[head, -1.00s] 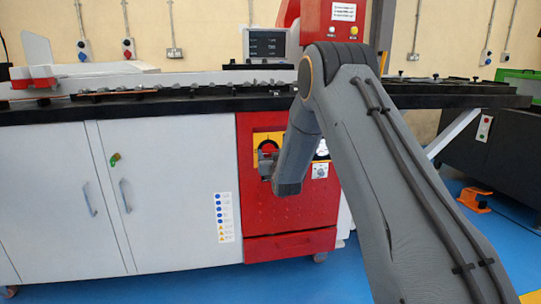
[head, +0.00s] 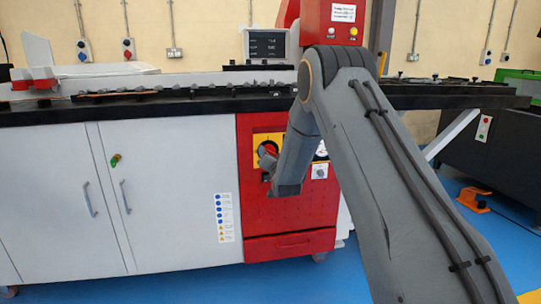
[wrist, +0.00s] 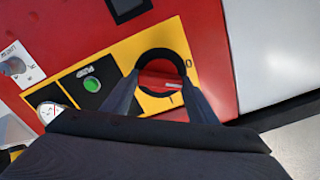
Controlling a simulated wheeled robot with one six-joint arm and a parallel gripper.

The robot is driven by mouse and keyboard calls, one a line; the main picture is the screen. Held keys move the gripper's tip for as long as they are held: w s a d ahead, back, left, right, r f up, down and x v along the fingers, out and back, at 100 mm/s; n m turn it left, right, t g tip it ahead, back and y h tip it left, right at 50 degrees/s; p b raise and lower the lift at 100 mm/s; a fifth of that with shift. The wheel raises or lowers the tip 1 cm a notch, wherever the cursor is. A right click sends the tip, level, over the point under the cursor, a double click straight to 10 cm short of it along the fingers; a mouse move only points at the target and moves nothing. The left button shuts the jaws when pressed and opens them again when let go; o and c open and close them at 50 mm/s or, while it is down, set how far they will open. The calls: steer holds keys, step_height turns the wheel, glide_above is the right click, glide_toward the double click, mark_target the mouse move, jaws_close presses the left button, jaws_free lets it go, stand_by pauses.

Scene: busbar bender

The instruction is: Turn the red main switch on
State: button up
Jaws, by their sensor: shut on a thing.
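The red main switch (wrist: 158,79) sits inside a black ring on a yellow plate (wrist: 120,72) in the wrist view. A white mark shows on its red handle, toward the right, with "O" and "I" printed on the plate nearby. My gripper (wrist: 160,98) has one finger on each side of the handle and is shut on it; the fingertip contact is partly hidden. In the head view the switch (head: 269,149) shows on the red cabinet front, with my gripper (head: 267,165) at it from the right.
A green button (wrist: 92,85) and a gauge (wrist: 50,111) are on the panel beside the switch. A grey knob (wrist: 14,66) is farther left. White cabinet doors (head: 165,185) stand left of the red front (head: 290,210). The black machine bed (head: 180,104) overhangs above.

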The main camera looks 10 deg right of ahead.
steer(key=m+p, duration=0.1)
steer(key=m, duration=1)
steer(key=shift+d+f+m, duration=0.1)
steer(key=shift+m, duration=0.2)
stand_by(0.4)
steer(key=o, duration=1)
steer(key=shift+o, duration=0.2)
steer(key=shift+s, duration=0.15)
steer(key=s+p, duration=0.1)
steer(key=s, duration=0.6)
steer(key=shift+s, duration=0.3)
